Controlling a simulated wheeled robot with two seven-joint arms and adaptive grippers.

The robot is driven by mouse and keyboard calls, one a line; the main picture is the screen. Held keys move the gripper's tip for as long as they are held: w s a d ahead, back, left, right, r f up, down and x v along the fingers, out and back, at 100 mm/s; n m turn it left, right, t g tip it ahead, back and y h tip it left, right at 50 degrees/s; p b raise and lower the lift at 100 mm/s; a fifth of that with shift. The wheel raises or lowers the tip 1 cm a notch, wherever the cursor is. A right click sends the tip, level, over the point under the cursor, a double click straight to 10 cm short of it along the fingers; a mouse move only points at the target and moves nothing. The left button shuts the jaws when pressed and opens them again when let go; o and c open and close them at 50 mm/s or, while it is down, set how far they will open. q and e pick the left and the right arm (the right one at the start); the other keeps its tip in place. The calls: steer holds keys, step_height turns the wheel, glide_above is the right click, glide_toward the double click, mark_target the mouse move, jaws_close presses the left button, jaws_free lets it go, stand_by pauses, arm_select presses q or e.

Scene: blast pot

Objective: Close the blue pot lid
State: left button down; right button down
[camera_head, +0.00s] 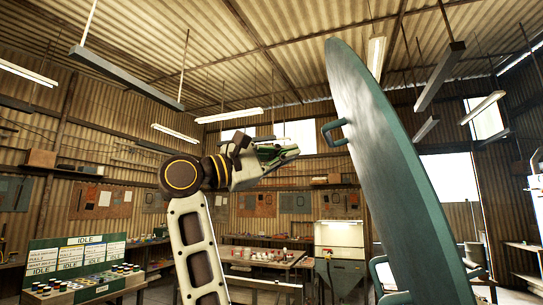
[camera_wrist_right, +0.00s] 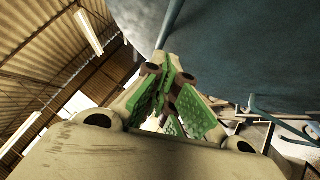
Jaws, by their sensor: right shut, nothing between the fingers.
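The blue-green pot lid (camera_head: 390,165) stands raised and nearly upright on the right of the head view, a large round disc seen almost edge-on. A loop handle (camera_head: 335,133) sticks out from its left face, and another loop (camera_head: 380,272) shows near its lower edge. My right gripper (camera_head: 290,151) is left of the lid, its tip toward the upper handle with a gap between them in the picture. In the right wrist view its green-padded fingers (camera_wrist_right: 172,95) are together and empty, with the lid's broad face (camera_wrist_right: 245,45) beyond. My left gripper is not in view.
A control board with IDLE panels (camera_head: 85,258) stands at the lower left. A workbench (camera_head: 262,258) and a grey cabinet (camera_head: 340,262) stand at the back. Lamps hang from the ceiling. Open air lies left of the lid.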

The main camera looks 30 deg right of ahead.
steer(key=s+d, duration=0.1)
steer(key=s+d+r+p, duration=0.1)
steer(key=d, duration=0.1)
steer(key=s+d+r, duration=0.1)
steer(key=shift+d+r, duration=0.15)
steer(key=shift+r, duration=0.05)
stand_by(0.5)
